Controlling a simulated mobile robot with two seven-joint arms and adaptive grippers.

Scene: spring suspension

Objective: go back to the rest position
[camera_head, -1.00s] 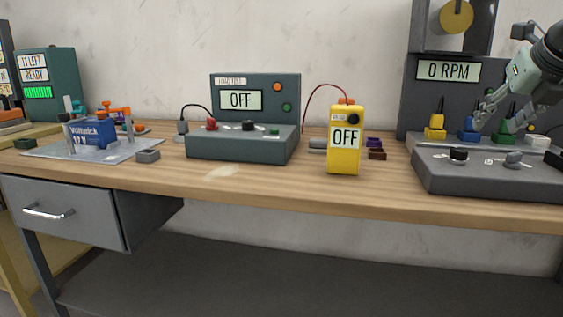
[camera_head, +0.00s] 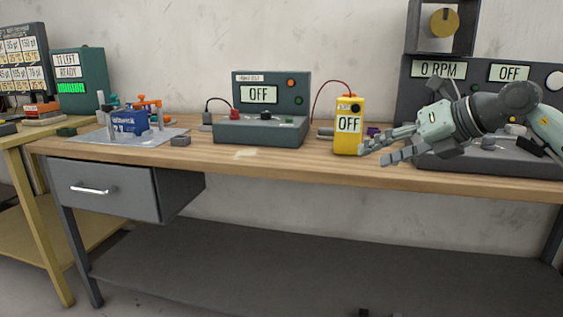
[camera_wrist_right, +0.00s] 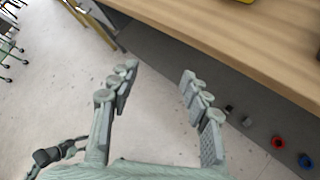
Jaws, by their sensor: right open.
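My right gripper (camera_head: 374,150) reaches in from the right in the head view, in front of the bench's edge and just right of the yellow meter. In the right wrist view my right gripper (camera_wrist_right: 157,82) shows its two fingers wide apart with nothing between them, over the floor and beside the bench edge. My left gripper is in neither view.
The wooden workbench (camera_head: 290,168) carries a yellow meter (camera_head: 348,138) reading OFF, a green power box (camera_head: 262,130) reading OFF, and a blue battery (camera_head: 129,122) on a metal plate. A grey RPM machine stands behind my right arm. The lower shelf (camera_head: 270,260) is mostly clear.

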